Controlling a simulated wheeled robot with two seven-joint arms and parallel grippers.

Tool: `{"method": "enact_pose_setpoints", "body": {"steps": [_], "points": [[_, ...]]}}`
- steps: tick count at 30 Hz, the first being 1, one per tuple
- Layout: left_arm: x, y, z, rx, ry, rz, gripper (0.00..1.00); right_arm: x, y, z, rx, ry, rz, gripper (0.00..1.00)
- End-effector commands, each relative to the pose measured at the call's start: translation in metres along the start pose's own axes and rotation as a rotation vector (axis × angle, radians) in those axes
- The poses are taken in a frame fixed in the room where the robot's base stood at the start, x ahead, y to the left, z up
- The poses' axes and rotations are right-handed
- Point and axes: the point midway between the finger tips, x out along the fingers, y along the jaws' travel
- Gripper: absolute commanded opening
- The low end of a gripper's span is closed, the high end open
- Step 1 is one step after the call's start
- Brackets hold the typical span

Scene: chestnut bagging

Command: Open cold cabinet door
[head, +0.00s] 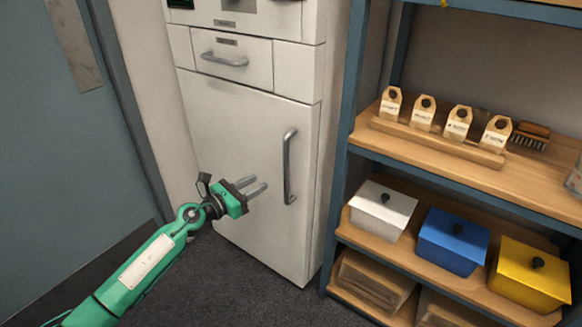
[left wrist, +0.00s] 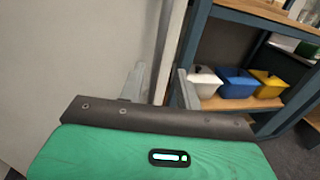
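The cold cabinet door (head: 250,160) is a tall off-white panel, closed flush in the head view. Its upright grey bar handle (head: 287,166) is on the right side of the door. My left gripper (head: 261,184) is in front of the door, left of the handle and apart from it, with its two fingers pointing right. The fingers are spread with nothing between them. In the left wrist view the fingers (left wrist: 158,88) also stand apart, with the pale door (left wrist: 70,60) filling the left. My right gripper is out of view.
A drawer with a handle (head: 224,60) is above the door. Right of the cabinet stands a blue-framed shelf (head: 345,140) with tags, a brush and white (head: 382,208), blue (head: 453,240) and yellow (head: 530,274) lidded boxes. Dark carpet (head: 230,285) in front is clear.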

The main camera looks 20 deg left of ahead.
Motion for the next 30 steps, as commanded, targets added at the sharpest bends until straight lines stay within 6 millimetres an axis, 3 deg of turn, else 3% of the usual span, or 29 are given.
{"method": "enact_pose_setpoints", "body": {"steps": [12, 18, 30], "points": [[0.080, 0.000, 0.001, -0.005, -0.003, 0.001, 0.34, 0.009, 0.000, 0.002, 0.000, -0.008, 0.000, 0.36], [0.109, 0.000, 0.000, -0.006, -0.002, 0.001, 0.34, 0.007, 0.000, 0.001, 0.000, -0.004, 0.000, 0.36], [0.122, 0.000, 0.000, -0.004, 0.000, 0.001, 0.34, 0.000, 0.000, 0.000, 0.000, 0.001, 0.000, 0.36]]}}
